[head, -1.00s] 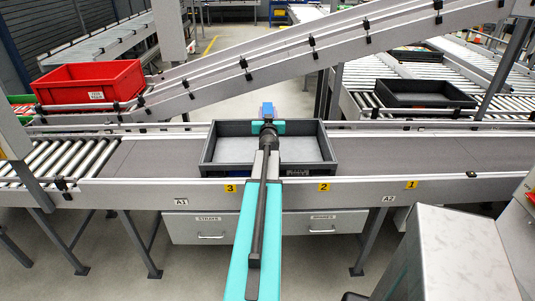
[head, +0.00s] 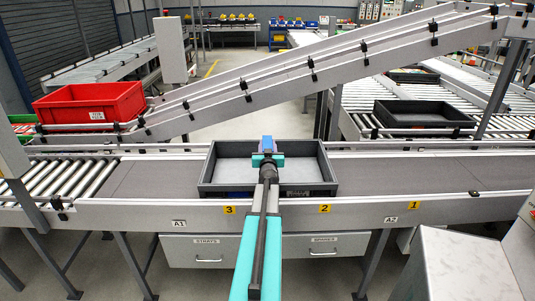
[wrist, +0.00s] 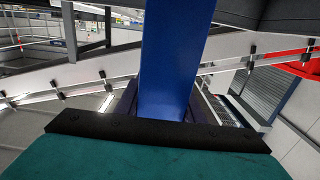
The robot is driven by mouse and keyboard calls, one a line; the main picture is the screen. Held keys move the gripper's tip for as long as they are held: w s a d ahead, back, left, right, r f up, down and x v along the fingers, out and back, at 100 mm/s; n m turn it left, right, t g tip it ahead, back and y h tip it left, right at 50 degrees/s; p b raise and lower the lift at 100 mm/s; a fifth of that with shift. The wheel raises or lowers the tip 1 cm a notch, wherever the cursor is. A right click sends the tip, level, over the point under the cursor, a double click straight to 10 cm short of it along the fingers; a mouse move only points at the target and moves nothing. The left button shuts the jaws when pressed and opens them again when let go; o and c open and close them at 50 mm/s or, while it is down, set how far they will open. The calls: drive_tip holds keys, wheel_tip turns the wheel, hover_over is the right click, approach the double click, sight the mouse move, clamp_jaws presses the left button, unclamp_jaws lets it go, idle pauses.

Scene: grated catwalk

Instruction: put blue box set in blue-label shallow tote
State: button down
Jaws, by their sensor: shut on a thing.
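My gripper (head: 267,160) is shut on the blue box set (head: 267,143), which stands up beyond the teal jaws in the head view. In the wrist view the blue box set (wrist: 168,60) rises as a tall blue slab past my gripper's dark edge. A dark grey shallow tote (head: 215,172) with a light inner floor sits on the conveyor. My gripper and the box set are over this tote in the picture; their height above its floor cannot be told. A small bluish patch shows on the tote's front wall, partly hidden by my arm.
The tote rests on a grey belt (head: 420,172) with side rails. A red crate (head: 90,104) stands at the back left. Another dark tote (head: 423,114) sits on rollers at the back right. A sloping conveyor (head: 330,65) crosses behind. The belt is clear on both sides of the tote.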

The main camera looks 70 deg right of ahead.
drive_tip(key=shift+f, duration=1.9)
drive_tip(key=c, duration=1.2)
unclamp_jaws()
drive_tip(key=shift+s+a, duration=0.1)
drive_tip(key=shift+b+v, duration=1.2)
drive_tip(key=shift+v, duration=4.7)
